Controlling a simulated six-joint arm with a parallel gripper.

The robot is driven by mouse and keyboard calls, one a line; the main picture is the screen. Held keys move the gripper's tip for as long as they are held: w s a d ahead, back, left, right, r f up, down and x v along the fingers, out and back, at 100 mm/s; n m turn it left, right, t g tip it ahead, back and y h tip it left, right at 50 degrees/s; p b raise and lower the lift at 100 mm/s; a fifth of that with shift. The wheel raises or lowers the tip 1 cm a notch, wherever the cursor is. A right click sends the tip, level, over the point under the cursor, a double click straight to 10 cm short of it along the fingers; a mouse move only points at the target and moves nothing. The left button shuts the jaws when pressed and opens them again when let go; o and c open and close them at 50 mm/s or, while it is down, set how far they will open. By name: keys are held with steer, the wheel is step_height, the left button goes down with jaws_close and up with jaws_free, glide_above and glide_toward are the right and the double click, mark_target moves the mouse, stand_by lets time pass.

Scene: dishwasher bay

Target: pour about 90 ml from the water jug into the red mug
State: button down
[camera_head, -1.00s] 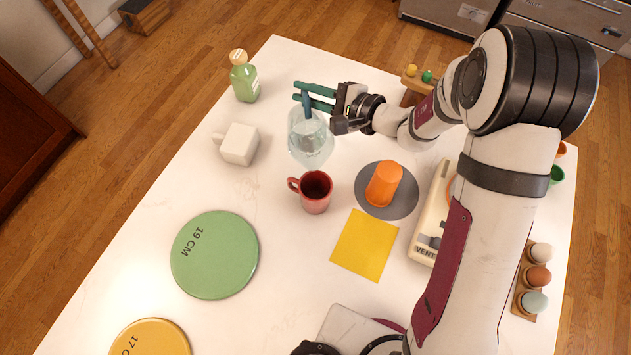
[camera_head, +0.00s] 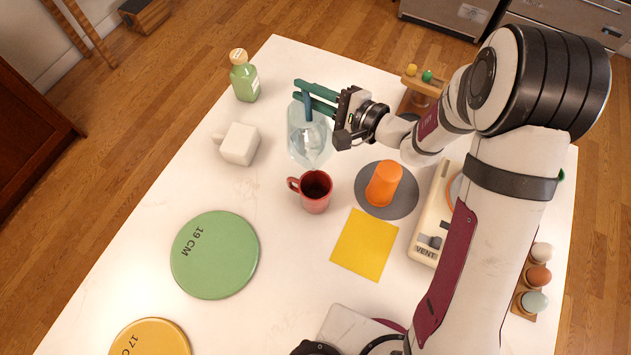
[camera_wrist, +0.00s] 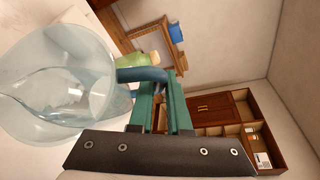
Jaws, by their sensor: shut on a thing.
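The clear water jug (camera_head: 308,140) hangs in my gripper (camera_head: 317,98), up the table from the mug and apart from it. My gripper's teal fingers are shut on its blue handle (camera_wrist: 142,74), which shows between them in the wrist view (camera_wrist: 160,100). The jug looks tilted; water shows through its clear wall (camera_wrist: 50,90), but the level is hard to read. The red mug (camera_head: 316,190) stands upright on the table, handle to the left. Its inside looks dark, and I cannot tell whether it holds water. No stream of water shows.
A white mug (camera_head: 239,144) and a green bottle (camera_head: 244,82) stand left of the jug. An orange cup (camera_head: 384,183) on a grey disc (camera_head: 402,206) is right of the red mug. A yellow square (camera_head: 364,245) and green disc (camera_head: 214,255) lie nearer.

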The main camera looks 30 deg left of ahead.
mark_target(309, 102)
steer(key=shift+s+d+r, duration=0.15)
steer(key=shift+s+r, duration=0.05)
steer(key=shift+r, duration=0.05)
steer(key=shift+s+d+r+n+y, duration=0.2)
steer(key=shift+s+r+n+y, duration=0.1)
steer(key=shift+n+y, duration=0.1)
stand_by(0.7)
steer(key=shift+s+d+r+n+y, duration=0.2)
steer(key=shift+s+d, duration=0.1)
steer(key=shift+s, duration=0.2)
steer(key=shift+s+d+r+n+y, duration=0.1)
steer(key=shift+s+d+r+y, duration=0.15)
steer(key=shift+s, duration=0.2)
stand_by(0.4)
steer(key=shift+w+f, duration=0.1)
steer(key=w+a+f+m+h, duration=0.2)
steer(key=w, duration=0.1)
steer(key=shift+w+a+f+g, duration=0.2)
steer(key=shift+f+g, duration=0.2)
steer(key=shift+w+a+f+m+g+h, duration=0.2)
steer(key=shift+f+h, duration=0.1)
steer(key=shift+f, duration=0.15)
steer(key=shift+w+a+f+m+g+h, duration=0.15)
steer(key=shift+w+f+m+h, duration=0.15)
steer(key=shift+f, duration=0.2)
steer(key=shift+w+a+f+m+g+h, duration=0.1)
steer(key=shift+w+f+g+h, duration=0.05)
steer(key=shift+f+h, duration=0.25)
stand_by(0.3)
